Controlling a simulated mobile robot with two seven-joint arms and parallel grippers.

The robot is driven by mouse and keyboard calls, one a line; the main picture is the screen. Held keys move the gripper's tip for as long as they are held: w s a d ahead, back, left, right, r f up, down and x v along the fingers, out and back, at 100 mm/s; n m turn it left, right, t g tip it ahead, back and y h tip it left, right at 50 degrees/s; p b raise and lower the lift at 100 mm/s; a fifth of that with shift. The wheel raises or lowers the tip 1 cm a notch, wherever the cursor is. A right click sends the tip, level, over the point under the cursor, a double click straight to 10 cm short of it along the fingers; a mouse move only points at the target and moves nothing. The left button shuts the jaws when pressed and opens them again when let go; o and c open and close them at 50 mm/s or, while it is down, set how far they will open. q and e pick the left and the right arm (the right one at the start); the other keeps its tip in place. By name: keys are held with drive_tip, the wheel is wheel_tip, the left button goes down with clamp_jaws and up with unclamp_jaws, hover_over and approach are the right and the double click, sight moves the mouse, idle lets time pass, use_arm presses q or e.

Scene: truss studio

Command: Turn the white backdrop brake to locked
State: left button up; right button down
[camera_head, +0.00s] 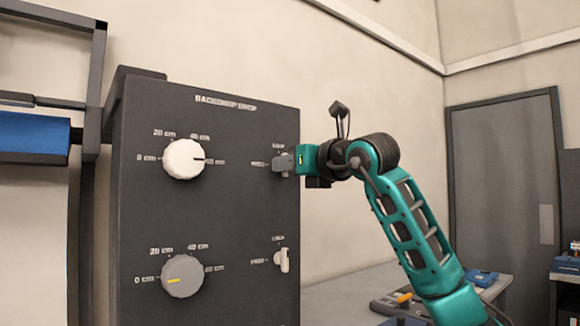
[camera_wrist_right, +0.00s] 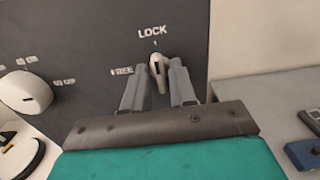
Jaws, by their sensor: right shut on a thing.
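A dark panel (camera_head: 225,215) headed with a backdrop label carries two brake levers on its right side, each with LOCK above and FREE to its left. My right gripper (camera_head: 284,162) is shut on the upper brake lever, in the row of the white dial. In the right wrist view this pale brake lever (camera_wrist_right: 157,66) stands between the two grey fingers (camera_wrist_right: 158,88), nearly upright just below the LOCK tick. The fingers hide part of it. The lower brake lever (camera_head: 282,261) is whitish and free of the gripper. My left gripper is not in view.
The white dial (camera_head: 184,159) has its dark mark toward 60 cm. The grey dial (camera_head: 183,276) has its yellow mark toward 0 cm. A blue roll (camera_head: 33,134) hangs on a frame at left. A table (camera_head: 345,289) with tools stands right of the panel.

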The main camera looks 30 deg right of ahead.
idle(0.5)
drive_tip(key=c, duration=1.2)
unclamp_jaws()
drive_tip(key=shift+o, duration=0.2)
drive_tip(key=shift+s, duration=0.1)
use_arm(q)
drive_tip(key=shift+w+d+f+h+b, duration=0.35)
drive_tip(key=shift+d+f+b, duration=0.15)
drive_tip(key=shift+b, duration=0.7)
use_arm(e)
drive_tip(key=s+d, duration=0.1)
drive_tip(key=s, duration=1.1)
drive_tip(key=shift+s, duration=0.35)
